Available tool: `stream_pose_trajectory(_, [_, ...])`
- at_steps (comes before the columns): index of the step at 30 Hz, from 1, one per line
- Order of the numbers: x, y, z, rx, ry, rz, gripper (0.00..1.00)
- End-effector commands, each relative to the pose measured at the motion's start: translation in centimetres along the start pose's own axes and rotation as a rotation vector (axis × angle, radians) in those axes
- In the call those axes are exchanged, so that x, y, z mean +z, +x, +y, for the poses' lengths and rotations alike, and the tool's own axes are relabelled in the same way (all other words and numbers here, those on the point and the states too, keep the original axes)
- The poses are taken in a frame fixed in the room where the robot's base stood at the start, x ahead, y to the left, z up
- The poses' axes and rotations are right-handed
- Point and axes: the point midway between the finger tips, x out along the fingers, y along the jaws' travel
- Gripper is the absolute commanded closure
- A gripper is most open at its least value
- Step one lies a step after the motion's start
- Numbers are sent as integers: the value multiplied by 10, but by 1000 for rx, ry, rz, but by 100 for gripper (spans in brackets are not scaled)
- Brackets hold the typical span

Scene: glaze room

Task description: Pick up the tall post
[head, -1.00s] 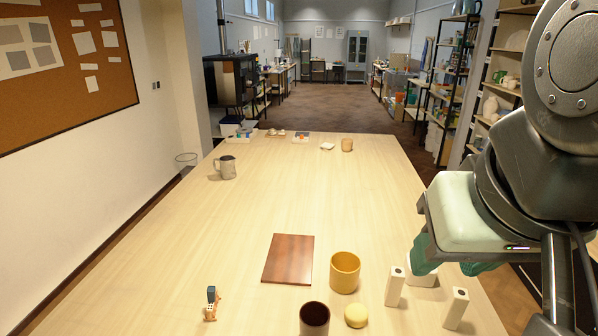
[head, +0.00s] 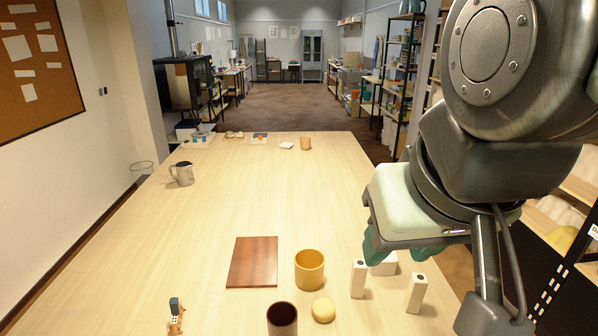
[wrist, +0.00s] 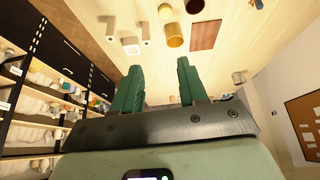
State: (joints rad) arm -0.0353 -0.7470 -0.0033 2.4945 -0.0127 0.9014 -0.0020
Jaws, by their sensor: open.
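Two slim pale posts with dark top openings stand upright near the table's front right: a left post (head: 358,280) and a right post (head: 415,294). They look close in height; I cannot tell which is the taller. A low white block (head: 385,266) sits behind them, partly hidden by my gripper. My gripper (head: 402,250) hangs above and behind the posts, with green fingers apart and nothing between them. In the wrist view, my gripper (wrist: 160,68) is open, and both posts (wrist: 145,29) and the white block (wrist: 131,46) lie beyond the fingertips.
Left of the posts are a yellow cup (head: 309,270), a yellow ball (head: 323,310), a dark brown cup (head: 282,319) and a brown board (head: 252,262). A small figure (head: 176,317) stands front left, a grey mug (head: 182,174) farther back. The table's middle is clear.

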Motion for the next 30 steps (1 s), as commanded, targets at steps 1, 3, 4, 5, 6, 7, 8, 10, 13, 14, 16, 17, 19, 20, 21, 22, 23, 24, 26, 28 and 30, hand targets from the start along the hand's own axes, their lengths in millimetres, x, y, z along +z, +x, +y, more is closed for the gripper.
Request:
stream_pose_trajectory(1, [0,0,0,0,0,0,57])
stream_pose_trajectory(3, [0,0,0,0,0,0,57])
stream_pose_trajectory(4, [0,0,0,0,0,0,57])
stream_pose_trajectory(5, [0,0,0,0,0,0,57])
stream_pose_trajectory(6, [0,0,0,0,0,0,57])
stream_pose_trajectory(7, [0,0,0,0,0,0,57])
stream_pose_trajectory(8, [0,0,0,0,0,0,57])
stream_pose_trajectory(10, [0,0,0,0,0,0,57])
stream_pose_trajectory(13, [0,0,0,0,0,0,50])
stream_pose_trajectory(14, [0,0,0,0,0,0,45])
stream_pose_trajectory(16, [0,0,0,0,0,0,34])
stream_pose_trajectory(17, [0,0,0,0,0,0,32])
stream_pose_trajectory(19, [0,0,0,0,0,0,32])
stream_pose_trajectory(20, [0,0,0,0,0,0,32])
stream_pose_trajectory(21, [0,0,0,0,0,0,32])
stream_pose_trajectory(22, [0,0,0,0,0,0,32])
stream_pose_trajectory(23, [0,0,0,0,0,0,32])
stream_pose_trajectory(24, [0,0,0,-1,0,-1,32])
stream_pose_trajectory(26, [0,3,-2,-6,3,-14,32])
stream_pose_trajectory(28, [1,10,-6,-24,12,-54,32])
stream_pose_trajectory(30, [3,22,-16,-58,30,-125,32])
